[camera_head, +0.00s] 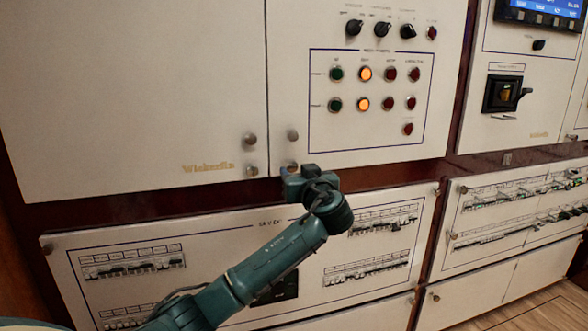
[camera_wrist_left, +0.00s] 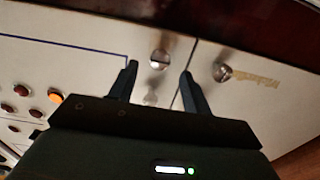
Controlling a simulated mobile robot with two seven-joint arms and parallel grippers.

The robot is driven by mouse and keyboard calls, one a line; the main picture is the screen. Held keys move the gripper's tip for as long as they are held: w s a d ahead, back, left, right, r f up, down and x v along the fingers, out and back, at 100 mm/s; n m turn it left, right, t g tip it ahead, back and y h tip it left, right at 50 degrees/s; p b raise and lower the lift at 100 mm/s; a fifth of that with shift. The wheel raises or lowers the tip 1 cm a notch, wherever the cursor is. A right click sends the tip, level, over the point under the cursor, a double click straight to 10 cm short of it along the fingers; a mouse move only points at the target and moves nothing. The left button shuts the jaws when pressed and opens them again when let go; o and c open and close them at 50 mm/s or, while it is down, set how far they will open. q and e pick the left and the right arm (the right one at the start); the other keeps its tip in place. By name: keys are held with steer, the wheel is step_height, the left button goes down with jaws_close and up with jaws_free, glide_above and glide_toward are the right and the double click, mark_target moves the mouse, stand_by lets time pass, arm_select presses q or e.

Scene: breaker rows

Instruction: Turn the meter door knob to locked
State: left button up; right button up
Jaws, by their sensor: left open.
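The knob between my fingertips is a small round metal knob (camera_wrist_left: 159,58) with a dark slot across its face. It sits at the lower left corner of the panel with the lights, beside the door seam. In the head view its spot is mostly covered by my left gripper (camera_head: 288,174). In the left wrist view my left gripper (camera_wrist_left: 160,72) is open, with a finger on each side of this knob; contact cannot be told. Similar knobs are the upper right one (camera_head: 292,135), the upper left one (camera_head: 250,139) and the lower left one (camera_head: 252,171). No label marks the meter door.
The light panel (camera_head: 440,120) carries rotary switches (camera_head: 382,29) and several lamps (camera_head: 365,74). A plain door (camera_head: 130,90) lies left of the seam. Breaker rows (camera_head: 135,262) fill the lower panels, close under my arm.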

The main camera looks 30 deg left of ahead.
mark_target(293, 166)
arm_select(q)
steer(key=shift+x, duration=2)
steer(key=shift+d, duration=0.1)
steer(key=shift+c, duration=0.3)
steer(key=c, duration=0.9)
